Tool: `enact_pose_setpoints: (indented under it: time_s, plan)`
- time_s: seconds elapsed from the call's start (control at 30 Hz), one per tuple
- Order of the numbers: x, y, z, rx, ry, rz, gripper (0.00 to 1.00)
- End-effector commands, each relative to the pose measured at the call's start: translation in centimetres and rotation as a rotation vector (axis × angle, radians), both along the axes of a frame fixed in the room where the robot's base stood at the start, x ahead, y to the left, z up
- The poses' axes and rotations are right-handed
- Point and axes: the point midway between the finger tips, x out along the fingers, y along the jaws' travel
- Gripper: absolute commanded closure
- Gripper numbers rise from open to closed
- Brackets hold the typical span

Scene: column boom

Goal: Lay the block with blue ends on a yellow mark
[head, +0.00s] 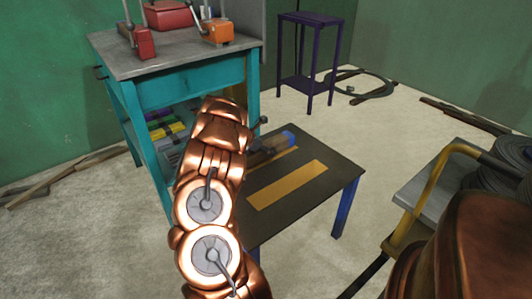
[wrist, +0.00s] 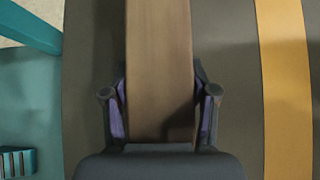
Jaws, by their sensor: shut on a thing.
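The block with blue ends (head: 268,146) has a brown middle, and one blue end shows in the head view. It is over or on the low dark table (head: 318,152); I cannot tell whether it touches. In the wrist view the brown middle of the block (wrist: 159,50) lies between the fingers of my gripper (wrist: 160,103), which is shut on it. One yellow strip (wrist: 284,85) is right of the block in the wrist view.
A teal workbench (head: 185,92) with red and orange tools stands behind the low table at left. A purple stand (head: 309,62) is at the back. A grey cart (head: 425,190) with a yellow handle is at right. Hoses and bars lie on the floor.

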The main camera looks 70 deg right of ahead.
Motion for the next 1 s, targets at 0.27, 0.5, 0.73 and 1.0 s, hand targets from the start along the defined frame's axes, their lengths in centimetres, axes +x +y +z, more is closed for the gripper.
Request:
enact_pose_setpoints:
  time_s: [0.27,0.5,0.73,1.0]
  plan:
    - [0.01,-0.05,-1.25,-0.002,-0.002,0.000,0.99]
    - [0.08,-0.02,-1.56,-0.001,-0.002,0.000,0.41]
    - [0.06,-0.01,-1.47,-0.001,-0.002,0.000,0.17]
    - [0.04,0.00,-1.47,-0.001,-0.002,0.000,0.17]
